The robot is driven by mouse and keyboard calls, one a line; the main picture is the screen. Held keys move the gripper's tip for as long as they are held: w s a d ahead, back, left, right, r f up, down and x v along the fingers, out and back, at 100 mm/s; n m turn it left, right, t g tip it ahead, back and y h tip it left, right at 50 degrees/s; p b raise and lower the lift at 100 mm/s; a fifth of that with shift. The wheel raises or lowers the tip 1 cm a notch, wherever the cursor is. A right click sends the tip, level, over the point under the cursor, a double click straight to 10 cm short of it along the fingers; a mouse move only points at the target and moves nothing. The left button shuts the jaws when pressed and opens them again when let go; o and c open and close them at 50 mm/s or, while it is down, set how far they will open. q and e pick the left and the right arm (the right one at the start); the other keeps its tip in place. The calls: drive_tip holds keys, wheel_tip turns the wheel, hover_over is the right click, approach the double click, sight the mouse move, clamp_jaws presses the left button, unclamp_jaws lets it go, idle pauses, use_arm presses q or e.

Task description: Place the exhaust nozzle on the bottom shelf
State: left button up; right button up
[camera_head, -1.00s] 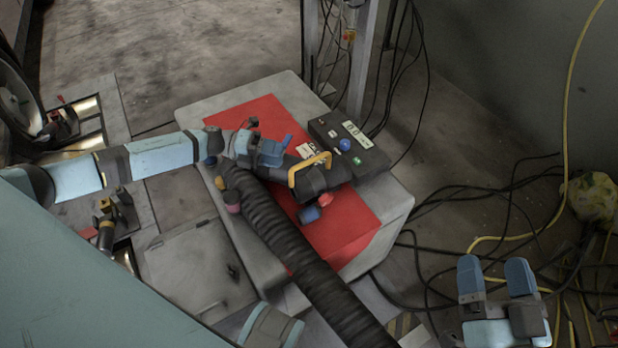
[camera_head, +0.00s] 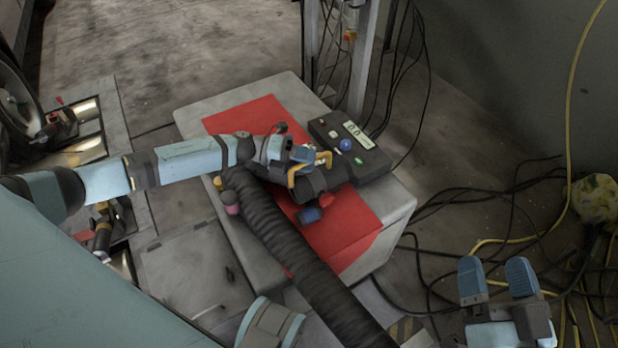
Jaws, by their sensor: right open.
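The exhaust nozzle (camera_head: 318,180) is black with a yellow handle, at the end of a thick black ribbed hose (camera_head: 275,235). It lies over the red sheet on a grey block. My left gripper (camera_head: 302,156) is at the yellow handle, its blue fingertips overlapping it. I cannot tell whether the fingers are closed on the handle. My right gripper (camera_head: 497,278) is at the lower right, open and empty, its two blue fingers apart, away from the nozzle. I cannot make out a bottom shelf.
The grey block (camera_head: 385,240) carries the red sheet (camera_head: 340,240) and a black control box (camera_head: 350,145) with a display and coloured buttons, close to the nozzle. A metal post (camera_head: 362,70) stands behind. Loose cables (camera_head: 470,195) lie on the floor at right. Floor at the upper left is clear.

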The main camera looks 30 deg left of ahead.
use_arm(q)
clamp_jaws()
idle(1.1)
drive_tip(key=shift+r, duration=0.1)
